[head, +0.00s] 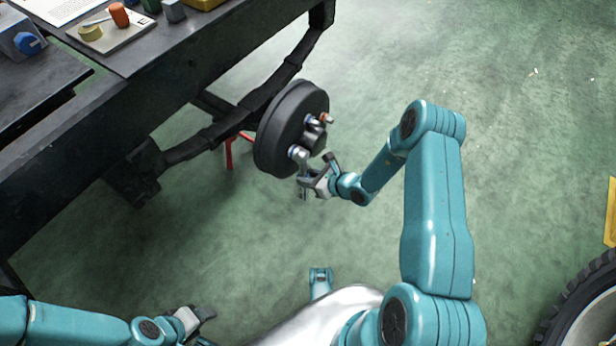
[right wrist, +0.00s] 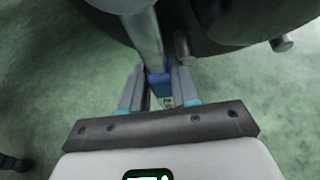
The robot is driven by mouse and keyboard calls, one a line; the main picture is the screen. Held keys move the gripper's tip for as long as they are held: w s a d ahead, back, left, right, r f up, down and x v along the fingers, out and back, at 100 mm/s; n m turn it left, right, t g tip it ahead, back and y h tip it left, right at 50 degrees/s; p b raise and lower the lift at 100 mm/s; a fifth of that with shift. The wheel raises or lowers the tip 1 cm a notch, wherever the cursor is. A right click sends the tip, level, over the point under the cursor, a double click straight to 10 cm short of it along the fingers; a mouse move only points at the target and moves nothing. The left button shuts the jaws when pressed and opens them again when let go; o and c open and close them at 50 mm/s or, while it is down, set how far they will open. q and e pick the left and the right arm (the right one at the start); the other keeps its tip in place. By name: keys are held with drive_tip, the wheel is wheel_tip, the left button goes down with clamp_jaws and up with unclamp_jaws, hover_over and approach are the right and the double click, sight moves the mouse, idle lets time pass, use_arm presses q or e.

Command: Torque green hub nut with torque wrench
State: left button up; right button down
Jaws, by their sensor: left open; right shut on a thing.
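The dark round wheel hub (head: 280,125) sits on the end of the axle, its studded face turned right. My right gripper (head: 308,183) is below the hub face, shut on the torque wrench (head: 304,168). In the right wrist view a metal shaft (right wrist: 146,38) with a blue part (right wrist: 158,80) runs between the fingers up toward the hub (right wrist: 240,22). The wrench's head is at the hub's lower stud; I cannot tell whether it is seated. No green nut is discernible; the wrench head may hide it. My left gripper (head: 203,316) is open and empty at lower left.
A dark chassis frame (head: 190,60) carries a tray (head: 112,38) with small coloured parts at upper left. A red stand (head: 229,152) is behind the hub. A tyre (head: 585,300) lies at lower right. The green floor between is clear.

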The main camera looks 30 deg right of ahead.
drive_tip(key=shift+s+a+r+m+g+y, duration=0.1)
drive_tip(key=shift+s+a+m+g+y, duration=0.1)
drive_tip(key=shift+a+m+y, duration=0.3)
drive_tip(key=shift+s+a+r+m+g+y, duration=0.1)
drive_tip(key=shift+s+a+m+y, duration=0.15)
drive_tip(key=shift+a, duration=0.3)
drive_tip(key=shift+s+a+r+m+y, duration=0.15)
drive_tip(key=shift+a+m+y, duration=0.2)
drive_tip(key=shift+a+y, duration=0.15)
drive_tip(key=shift+w+d+f+n+h, duration=0.2)
drive_tip(key=shift+d+n+h, duration=0.1)
drive_tip(key=shift+d+h, duration=0.15)
drive_tip(key=shift+w+d+f+n+h, duration=0.15)
drive_tip(key=shift+d+n+h, duration=0.15)
drive_tip(key=shift+d, duration=0.15)
drive_tip(key=shift+s+r+p, duration=0.15)
drive_tip(key=shift+p, duration=0.15)
